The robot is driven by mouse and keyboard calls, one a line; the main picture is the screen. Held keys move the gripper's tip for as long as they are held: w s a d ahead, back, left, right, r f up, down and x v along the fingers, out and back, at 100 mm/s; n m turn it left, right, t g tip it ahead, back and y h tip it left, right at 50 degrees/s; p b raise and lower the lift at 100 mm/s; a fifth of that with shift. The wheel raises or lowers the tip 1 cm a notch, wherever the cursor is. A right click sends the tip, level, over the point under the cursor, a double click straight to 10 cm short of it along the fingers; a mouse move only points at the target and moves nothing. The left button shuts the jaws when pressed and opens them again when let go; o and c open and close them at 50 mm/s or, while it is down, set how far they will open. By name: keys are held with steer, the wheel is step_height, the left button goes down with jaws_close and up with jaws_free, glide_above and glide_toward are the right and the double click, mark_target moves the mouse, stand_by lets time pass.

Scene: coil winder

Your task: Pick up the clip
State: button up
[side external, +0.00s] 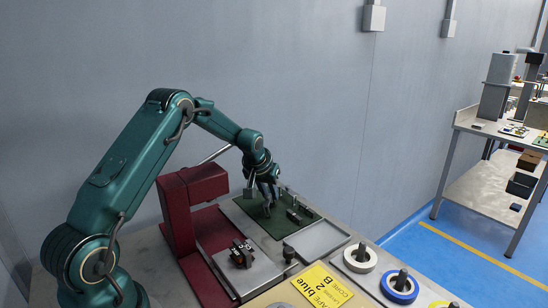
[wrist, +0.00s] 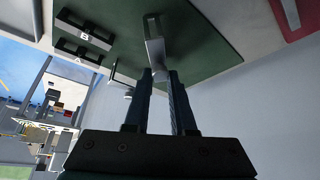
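In the wrist view a grey metal clip (wrist: 155,47) with a bent, plate-like shape is at the green mat (wrist: 205,50). The two dark fingers of my gripper (wrist: 160,75) point at it, and its near end lies between the fingertips. The fingers stand apart with the clip's end in the gap; I cannot tell whether both touch it. In the side view my gripper (side external: 268,203) points down, low over the green mat (side external: 283,229). The clip cannot be made out clearly there.
Dark blocks, one marked B (wrist: 86,37), sit on the mat beside the clip. A smaller bent metal piece (wrist: 120,80) is near them. In the side view a red machine frame (side external: 190,190) stands close left of my gripper. A grey tray (side external: 318,240), yellow card (side external: 322,288) and spools (side external: 360,258) lie nearby.

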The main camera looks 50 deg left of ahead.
jaws_close()
steer(key=shift+d+r, duration=0.2)
steer(key=shift+r, duration=0.3)
steer(key=r, duration=0.6)
steer(key=shift+d+r, duration=0.15)
steer(key=shift+d, duration=0.2)
steer(key=d, duration=1.9)
steer(key=shift+s+a, duration=0.1)
